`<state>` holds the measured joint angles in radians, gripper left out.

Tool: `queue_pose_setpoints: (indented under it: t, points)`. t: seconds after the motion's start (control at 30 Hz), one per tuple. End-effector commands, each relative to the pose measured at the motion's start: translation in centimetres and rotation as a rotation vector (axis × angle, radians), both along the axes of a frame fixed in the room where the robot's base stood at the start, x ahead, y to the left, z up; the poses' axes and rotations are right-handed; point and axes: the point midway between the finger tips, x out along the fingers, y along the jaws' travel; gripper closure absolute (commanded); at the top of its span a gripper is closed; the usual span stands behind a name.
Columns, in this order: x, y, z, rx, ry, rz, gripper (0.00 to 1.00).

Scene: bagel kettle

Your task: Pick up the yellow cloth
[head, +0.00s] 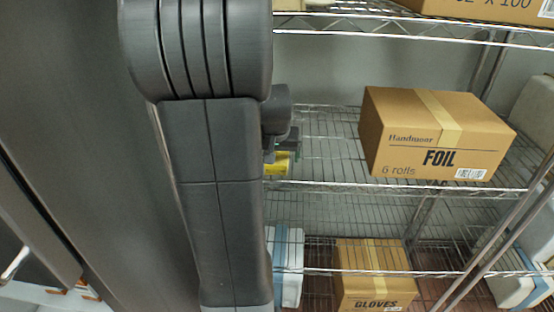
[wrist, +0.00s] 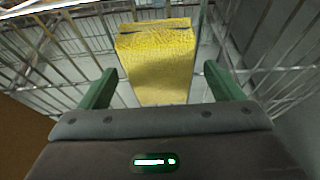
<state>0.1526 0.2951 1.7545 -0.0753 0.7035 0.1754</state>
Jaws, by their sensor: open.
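The yellow cloth (wrist: 158,62) is a block-like, textured yellow bundle on the wire shelf, seen in the middle of the wrist view. My gripper (wrist: 158,84) is open, with its green fingers on the left and right sides of the cloth's near part. Whether either finger touches the cloth I cannot tell. In the head view only a small part of the cloth (head: 277,165) shows beside my arm, which hides the rest. My gripper is mostly hidden behind my arm there.
The wire shelf (head: 325,150) has a front rail below the cloth. A foil box (head: 437,135) stands to the right on the same shelf. A gloves box (head: 372,275) and a white-and-blue item (head: 287,265) are on the shelf below. Another shelf (head: 400,30) hangs above.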

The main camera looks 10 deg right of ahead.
Motion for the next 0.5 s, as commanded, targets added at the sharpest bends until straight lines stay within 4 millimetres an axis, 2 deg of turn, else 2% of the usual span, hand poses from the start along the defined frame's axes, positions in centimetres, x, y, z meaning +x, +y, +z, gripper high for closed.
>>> queue_pose_setpoints:
  t: [0.4,0.5]
  points:
    - [0.0,0.0,-0.25,0.0,0.0,0.0,0.13]
    - [0.0,0.0,-0.25,0.0,0.0,0.0,0.3]
